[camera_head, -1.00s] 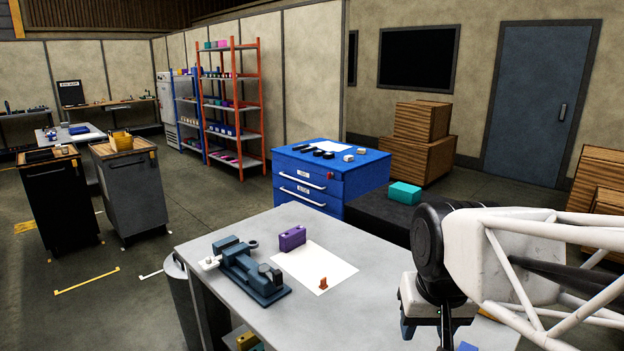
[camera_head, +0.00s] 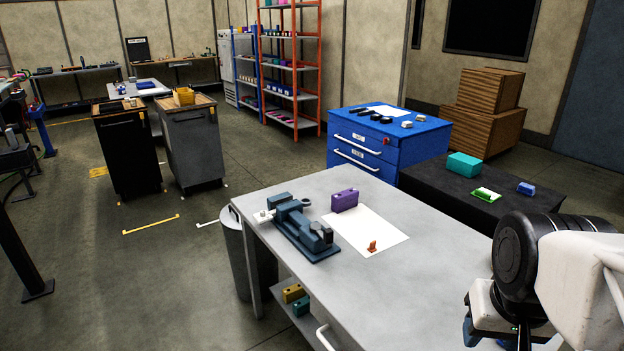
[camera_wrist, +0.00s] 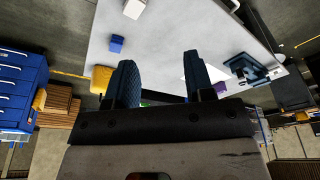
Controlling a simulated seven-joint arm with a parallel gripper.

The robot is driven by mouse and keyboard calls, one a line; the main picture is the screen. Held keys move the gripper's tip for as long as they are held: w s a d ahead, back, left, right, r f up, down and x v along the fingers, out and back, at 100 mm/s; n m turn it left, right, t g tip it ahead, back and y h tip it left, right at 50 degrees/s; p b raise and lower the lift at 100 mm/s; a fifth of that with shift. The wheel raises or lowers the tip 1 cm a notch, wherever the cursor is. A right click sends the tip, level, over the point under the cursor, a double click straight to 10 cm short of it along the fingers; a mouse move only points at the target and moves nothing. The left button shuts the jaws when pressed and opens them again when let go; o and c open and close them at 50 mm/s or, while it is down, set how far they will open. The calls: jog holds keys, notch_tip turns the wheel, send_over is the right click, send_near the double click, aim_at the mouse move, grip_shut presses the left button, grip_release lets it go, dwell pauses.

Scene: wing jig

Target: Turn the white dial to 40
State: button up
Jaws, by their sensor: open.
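A blue-grey vise-like device (camera_head: 302,232) stands on the grey table (camera_head: 390,292), left of a white sheet. A small white part (camera_head: 264,216) sits at its left end; I cannot make out numbers or a pointer on it, nor whether it is the dial. The device also shows small at the right of the wrist view (camera_wrist: 252,70). My gripper (camera_wrist: 158,62) is open, its two dark blue fingers apart with nothing between them. In the head view my wrist is at the lower right, well away from the device, and the fingers are mostly out of frame.
A purple block (camera_head: 344,201) and a small orange piece (camera_head: 372,246) are by the white sheet (camera_head: 368,231). A blue drawer cabinet (camera_head: 390,147) and a low black surface (camera_head: 428,184) with a teal box (camera_head: 464,164) stand behind.

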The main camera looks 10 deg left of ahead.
jog(key=w+a+r+m, duration=0.2)
jog(key=w+a+r, duration=0.15)
jog(key=w, duration=0.65)
jog(key=w+a+r+m, duration=0.1)
jog(key=w+a+r, duration=0.25)
jog(key=w, duration=0.75)
jog(key=w+a+f+m+g, duration=0.1)
jog(key=w+a+m, duration=0.1)
jog(key=w+a, duration=0.6)
jog(key=w+a+f+m, duration=0.1)
jog(key=w+a, duration=0.4)
jog(key=w, duration=0.6)
jog(key=m+g, duration=0.2)
jog(key=m, duration=0.4)
send_near(263, 213)
jog(key=shift+w+d+f, duration=0.2)
jog(key=shift+w+f, duration=0.05)
jog(key=shift+w+a+f, duration=0.1)
jog(key=shift+a+f, duration=0.3)
jog(key=shift+a, duration=0.15)
jog(key=shift+f, duration=0.15)
jog(key=shift+f, duration=3.8)
